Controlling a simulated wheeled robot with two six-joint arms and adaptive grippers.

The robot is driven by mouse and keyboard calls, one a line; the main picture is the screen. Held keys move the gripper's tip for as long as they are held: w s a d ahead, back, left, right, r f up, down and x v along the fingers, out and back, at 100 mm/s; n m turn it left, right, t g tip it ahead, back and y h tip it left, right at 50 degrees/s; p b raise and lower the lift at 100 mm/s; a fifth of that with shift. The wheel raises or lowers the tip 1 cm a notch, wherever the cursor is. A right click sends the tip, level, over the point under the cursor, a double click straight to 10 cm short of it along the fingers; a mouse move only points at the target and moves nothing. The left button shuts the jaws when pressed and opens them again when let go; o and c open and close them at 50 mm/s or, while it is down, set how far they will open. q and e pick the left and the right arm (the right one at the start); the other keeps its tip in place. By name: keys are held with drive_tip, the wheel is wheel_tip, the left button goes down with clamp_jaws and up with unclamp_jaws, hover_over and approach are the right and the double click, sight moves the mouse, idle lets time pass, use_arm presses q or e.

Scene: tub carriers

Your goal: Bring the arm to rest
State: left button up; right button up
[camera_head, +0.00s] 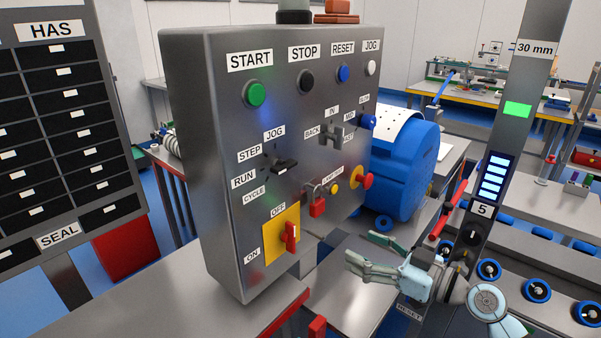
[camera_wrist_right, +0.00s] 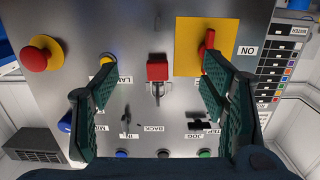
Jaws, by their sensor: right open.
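My right gripper (camera_head: 362,248) is open and empty. In the head view it is at the lower right of a grey control panel (camera_head: 215,150), clear of the panel's front. In the right wrist view its two green finger pads (camera_wrist_right: 157,72) stand wide apart, with the panel face (camera_wrist_right: 140,100) beyond them. A red padlock (camera_wrist_right: 157,68) on the panel shows between the fingers but is not held. My left gripper is not in view.
The panel carries a red ON/OFF handle (camera_head: 290,237), a red mushroom button (camera_head: 366,181), a selector switch (camera_head: 286,167) and the padlock (camera_head: 317,207). A blue motor-like machine (camera_head: 400,170) stands behind. A post with a lit gauge (camera_head: 495,178) rises at right, near my right arm.

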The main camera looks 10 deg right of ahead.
drive_tip(key=s+a+f+g+h, duration=0.25)
drive_tip(key=s+f, duration=0.35)
drive_tip(key=f, duration=0.3)
drive_tip(key=s+a+f+g+h, duration=0.1)
drive_tip(key=s+a+f+g, duration=0.2)
drive_tip(key=s+f, duration=0.4)
drive_tip(key=s+d+f+m+g+h, duration=0.2)
drive_tip(key=s+d+f+m+h, duration=0.2)
drive_tip(key=s, duration=0.4)
drive_tip(key=s+d+f+m+g+h, duration=0.2)
drive_tip(key=s+d+f+m+h, duration=0.15)
drive_tip(key=s, duration=0.55)
wheel_tip(320, 180, down, 23)
drive_tip(key=s+d+g+h, duration=0.1)
drive_tip(key=s+d+g, duration=0.1)
drive_tip(key=s, duration=0.1)
drive_tip(key=s+f, duration=1)
drive_tip(key=s, duration=0.2)
drive_tip(key=shift+d+f, duration=0.15)
drive_tip(key=shift+d, duration=0.1)
drive_tip(key=shift+s+g, duration=0.1)
drive_tip(key=shift+g, duration=0.15)
